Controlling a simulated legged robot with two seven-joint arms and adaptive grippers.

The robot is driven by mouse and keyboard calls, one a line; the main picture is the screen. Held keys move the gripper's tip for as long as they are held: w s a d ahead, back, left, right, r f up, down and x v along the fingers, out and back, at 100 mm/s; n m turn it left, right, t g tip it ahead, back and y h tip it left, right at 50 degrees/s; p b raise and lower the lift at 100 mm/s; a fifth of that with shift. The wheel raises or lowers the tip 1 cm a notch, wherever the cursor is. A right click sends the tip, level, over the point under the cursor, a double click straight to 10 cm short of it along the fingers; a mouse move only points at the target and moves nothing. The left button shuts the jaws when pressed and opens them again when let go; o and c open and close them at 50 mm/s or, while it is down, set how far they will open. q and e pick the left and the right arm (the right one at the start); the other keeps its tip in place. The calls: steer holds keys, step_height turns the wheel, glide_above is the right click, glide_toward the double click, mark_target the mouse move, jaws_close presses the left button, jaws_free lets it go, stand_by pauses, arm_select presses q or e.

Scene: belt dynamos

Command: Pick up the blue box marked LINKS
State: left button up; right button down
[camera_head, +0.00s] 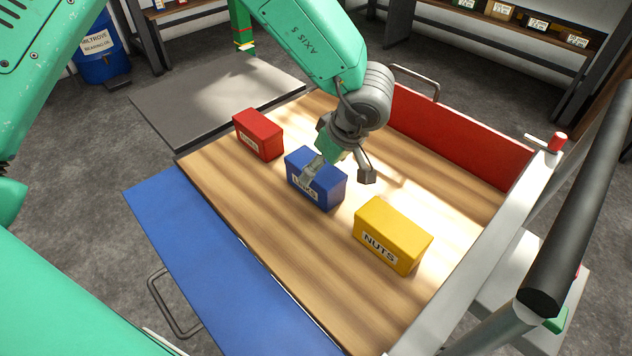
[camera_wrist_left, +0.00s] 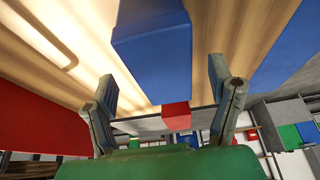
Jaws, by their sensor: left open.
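The blue box (camera_head: 328,192) sits on the wooden deck with its white LINKS label partly covered by a finger. It also shows in the left wrist view (camera_wrist_left: 152,45), between the lines of the two fingers. My left gripper (camera_head: 340,174) is open at the box, one finger overlapping its label side and the other on its right side in the head view. In the left wrist view the open fingers (camera_wrist_left: 163,85) stand wide on either side of the box. I cannot tell whether either finger touches it. My right gripper is not in view.
A red box (camera_head: 258,134) stands behind and left of the blue one, and a yellow NUTS box (camera_head: 392,236) stands in front and right. A red side panel (camera_head: 452,136) rises at the back; a blue flap (camera_head: 215,262) lies at the left. Bare wood separates the boxes.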

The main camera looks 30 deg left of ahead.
arm_select(q)
steer(key=shift+a+f, duration=0.35)
steer(key=shift+f, duration=0.1)
steer(key=b+x, duration=0.3)
steer(key=x, duration=0.1)
steer(key=shift+w+f, duration=0.1)
steer(key=shift+f, duration=0.1)
steer(key=shift+a, duration=0.1)
steer(key=shift+r, duration=0.1)
steer(key=shift+c, duration=0.4)
steer(key=shift+a, duration=0.1)
jaws_close()
